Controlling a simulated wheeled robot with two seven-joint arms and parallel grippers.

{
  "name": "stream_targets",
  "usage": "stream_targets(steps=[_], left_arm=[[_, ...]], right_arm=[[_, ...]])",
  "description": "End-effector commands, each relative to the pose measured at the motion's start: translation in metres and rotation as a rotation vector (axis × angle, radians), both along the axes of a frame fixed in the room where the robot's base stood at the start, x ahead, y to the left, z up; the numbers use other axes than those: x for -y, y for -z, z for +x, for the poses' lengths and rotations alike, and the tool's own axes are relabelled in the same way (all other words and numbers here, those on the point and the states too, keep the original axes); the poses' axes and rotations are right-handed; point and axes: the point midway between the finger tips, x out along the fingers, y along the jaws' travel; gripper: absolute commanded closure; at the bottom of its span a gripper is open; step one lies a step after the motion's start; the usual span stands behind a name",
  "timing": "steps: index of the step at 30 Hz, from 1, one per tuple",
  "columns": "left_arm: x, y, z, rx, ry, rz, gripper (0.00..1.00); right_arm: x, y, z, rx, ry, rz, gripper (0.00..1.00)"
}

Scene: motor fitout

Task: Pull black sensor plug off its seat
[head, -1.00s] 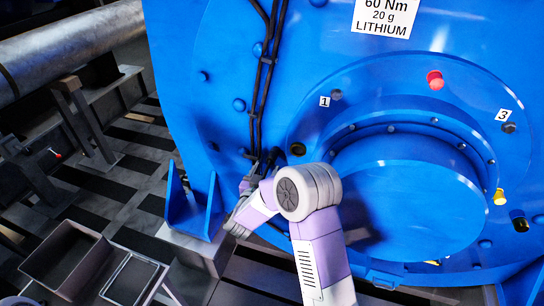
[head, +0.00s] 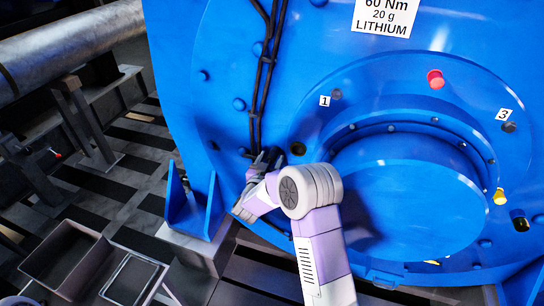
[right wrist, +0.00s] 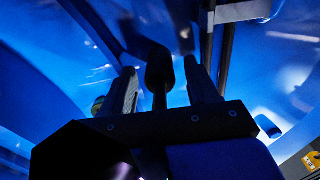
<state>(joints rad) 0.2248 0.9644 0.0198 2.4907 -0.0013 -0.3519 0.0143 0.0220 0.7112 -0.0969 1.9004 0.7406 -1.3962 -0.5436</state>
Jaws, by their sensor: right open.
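My right gripper (head: 266,158) is at the blue motor's face, left of the round cover, with its jaws partly hidden by my own wrist in the head view. In the right wrist view the two fingers of my right gripper (right wrist: 159,72) stand apart. A dark, rounded piece on a thin stem, which looks like the black sensor plug (right wrist: 160,66), shows between them. I cannot tell whether either finger touches it. The plug cannot be made out clearly in the head view. My left gripper is not in view.
The blue motor (head: 405,205) fills the right side. Black cables (head: 265,75) run down its face close to my gripper. A blue bracket (head: 196,208) and a grey open tray (head: 65,222) are to the left.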

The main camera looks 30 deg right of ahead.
Motion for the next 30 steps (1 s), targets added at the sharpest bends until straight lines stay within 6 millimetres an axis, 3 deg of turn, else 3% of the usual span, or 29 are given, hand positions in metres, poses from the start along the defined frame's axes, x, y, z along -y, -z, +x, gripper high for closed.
stream_targets(steps=[24,26,30], left_arm=[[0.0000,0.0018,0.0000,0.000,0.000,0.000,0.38],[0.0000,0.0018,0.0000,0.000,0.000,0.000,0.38],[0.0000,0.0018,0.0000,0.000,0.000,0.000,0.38]], right_arm=[[-0.0002,-0.0002,0.0001,0.001,0.000,0.001,0.41],[-0.0002,-0.0002,0.0001,0.001,0.000,0.001,0.47],[-0.0001,-0.0002,0.0000,0.000,0.000,0.000,0.68]])
